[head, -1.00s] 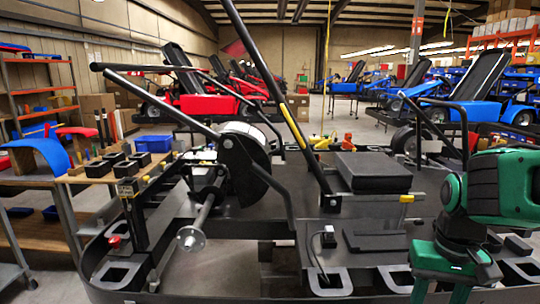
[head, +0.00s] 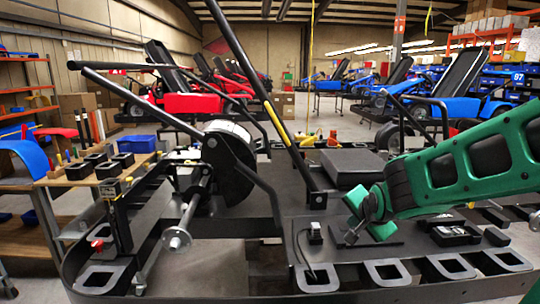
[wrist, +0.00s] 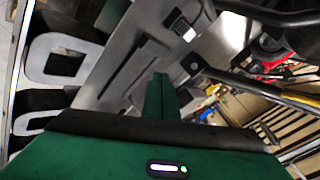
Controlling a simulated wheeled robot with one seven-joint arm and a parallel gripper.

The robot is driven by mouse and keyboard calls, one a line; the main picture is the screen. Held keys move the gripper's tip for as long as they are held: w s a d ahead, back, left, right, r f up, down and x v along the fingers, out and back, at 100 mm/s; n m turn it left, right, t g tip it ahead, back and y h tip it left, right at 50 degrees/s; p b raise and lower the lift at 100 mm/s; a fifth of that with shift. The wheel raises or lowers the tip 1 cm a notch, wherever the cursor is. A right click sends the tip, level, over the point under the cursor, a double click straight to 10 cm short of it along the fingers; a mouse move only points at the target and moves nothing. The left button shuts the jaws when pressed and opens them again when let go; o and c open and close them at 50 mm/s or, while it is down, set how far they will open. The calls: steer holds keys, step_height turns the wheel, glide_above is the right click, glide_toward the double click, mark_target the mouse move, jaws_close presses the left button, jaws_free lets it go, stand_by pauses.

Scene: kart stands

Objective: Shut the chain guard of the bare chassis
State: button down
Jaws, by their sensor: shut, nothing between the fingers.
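The bare chassis (head: 335,232) is a flat black kart frame filling the foreground, with rails and cut-out plates along its near edge. A black rounded cover (head: 226,160) stands upright beside a pale drum on its left half; it looks like the chain guard, but I cannot tell for certain or how far open it is. My gripper (head: 352,230) is above the chassis deck, right of this cover and clear of it. Its fingers are together and empty, as they also appear in the wrist view (wrist: 160,92). The wrist view does not clearly show the guard.
A slanted black bar with a yellow stripe (head: 276,112) stands between the cover and my gripper. A black box (head: 355,165) sits on the deck behind my gripper. A wooden bench with black blocks (head: 95,167) is at left. Red and blue karts stand behind.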

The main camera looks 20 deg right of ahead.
steer(key=w+a+r+m+t+y, duration=0.3)
steer(key=w+a+r+m+t, duration=0.4)
steer(key=w+a+r+t, duration=0.45)
steer(key=w+a+r+g, duration=0.1)
steer(key=w+a+r, duration=0.2)
steer(key=w, duration=0.9)
steer(key=shift+a, duration=1.05)
steer(key=shift+w+g, duration=0.1)
steer(key=shift+g, duration=0.15)
